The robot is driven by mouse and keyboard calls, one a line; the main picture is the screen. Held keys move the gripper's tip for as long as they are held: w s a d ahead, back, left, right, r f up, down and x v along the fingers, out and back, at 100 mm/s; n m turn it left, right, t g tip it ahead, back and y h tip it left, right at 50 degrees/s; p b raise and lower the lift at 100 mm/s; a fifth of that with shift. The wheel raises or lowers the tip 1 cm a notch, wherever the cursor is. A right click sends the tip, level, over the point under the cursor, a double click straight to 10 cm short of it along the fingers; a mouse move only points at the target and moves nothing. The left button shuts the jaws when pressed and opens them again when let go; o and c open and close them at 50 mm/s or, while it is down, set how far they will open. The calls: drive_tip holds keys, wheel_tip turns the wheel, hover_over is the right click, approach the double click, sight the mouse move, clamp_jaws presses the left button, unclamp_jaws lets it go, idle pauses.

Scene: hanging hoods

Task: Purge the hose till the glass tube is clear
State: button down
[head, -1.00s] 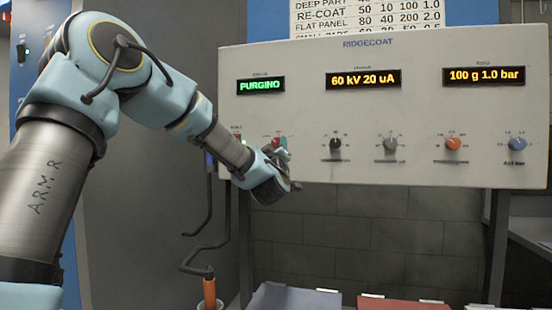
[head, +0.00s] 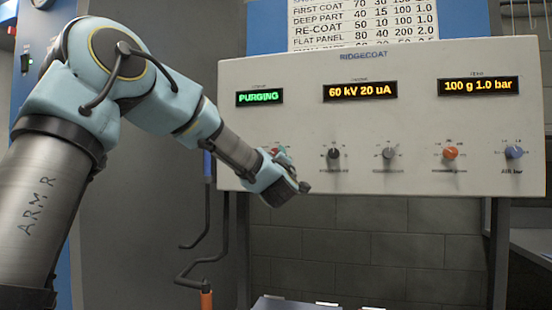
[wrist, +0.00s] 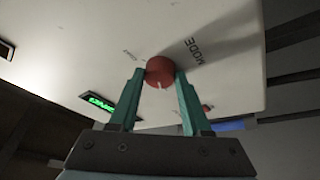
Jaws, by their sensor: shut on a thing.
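The control panel (head: 300,75) fills the upper middle and right of the head view. In the head view my gripper (head: 277,152) is at the panel's lower left, mostly hidden behind my wrist. I cannot make out a glass tube in either view.
To the right on the panel are a black knob (head: 333,153), a grey knob (head: 388,152), an orange knob (head: 450,153) and a blue knob (head: 514,152). A dark bent rod (head: 190,270) with an orange end (head: 206,299) hangs below my arm. A settings chart (head: 362,22) is above.

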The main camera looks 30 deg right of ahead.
drive_tip(key=shift+c, duration=1.8)
unclamp_jaws()
drive_tip(key=b+v, duration=0.2)
drive_tip(key=v, duration=0.8)
drive_tip(key=shift+s+a+b, duration=0.15)
drive_tip(key=shift+s+b, duration=0.2)
drive_tip(key=shift+b, duration=0.05)
drive_tip(key=shift+f, duration=0.15)
